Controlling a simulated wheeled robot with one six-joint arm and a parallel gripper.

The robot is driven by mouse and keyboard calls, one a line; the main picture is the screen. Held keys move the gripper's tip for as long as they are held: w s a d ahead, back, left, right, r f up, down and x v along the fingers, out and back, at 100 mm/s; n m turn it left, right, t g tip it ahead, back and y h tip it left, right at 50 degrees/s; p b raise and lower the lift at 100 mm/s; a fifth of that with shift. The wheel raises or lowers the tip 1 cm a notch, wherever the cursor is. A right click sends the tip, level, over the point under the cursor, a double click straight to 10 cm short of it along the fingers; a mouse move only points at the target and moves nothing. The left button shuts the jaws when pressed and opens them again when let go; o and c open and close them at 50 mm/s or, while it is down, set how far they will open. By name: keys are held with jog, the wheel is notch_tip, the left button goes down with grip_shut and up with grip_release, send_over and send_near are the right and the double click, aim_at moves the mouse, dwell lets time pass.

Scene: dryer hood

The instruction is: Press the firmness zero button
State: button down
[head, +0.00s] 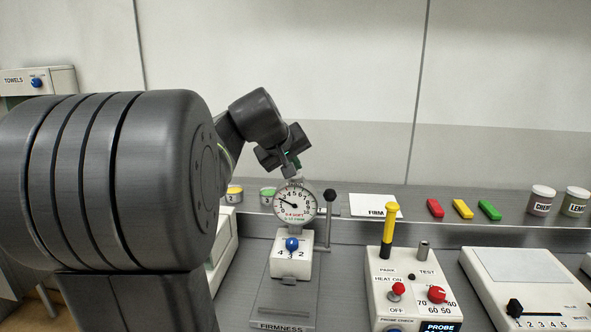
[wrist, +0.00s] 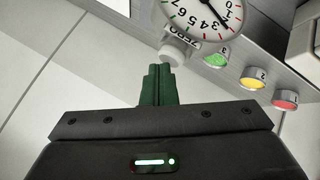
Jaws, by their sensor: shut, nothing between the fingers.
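The firmness tester (head: 282,290) stands left of centre in the head view, with a round dial (head: 295,208) on top. The dial also shows in the wrist view (wrist: 203,12). A pale grey button (wrist: 179,53) beside a ZERO label (wrist: 187,36) sticks out from the dial's rim in the wrist view. My gripper (wrist: 158,70) is shut and empty, its green fingertips close to that button. In the head view my gripper (head: 292,166) is just above the dial's top. I cannot tell whether the fingertips touch the button.
A black-knobbed lever (head: 329,198) stands right of the dial. A blue knob (head: 292,244) sits below it. A probe box (head: 410,290) with a yellow-black handle (head: 389,228) is to the right.

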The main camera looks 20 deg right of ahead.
jog(key=shift+r+p, duration=0.5)
jog(key=shift+r, duration=0.5)
notch_tip(320, 180, up, 5)
jog(key=p, duration=0.4)
dwell(0.4)
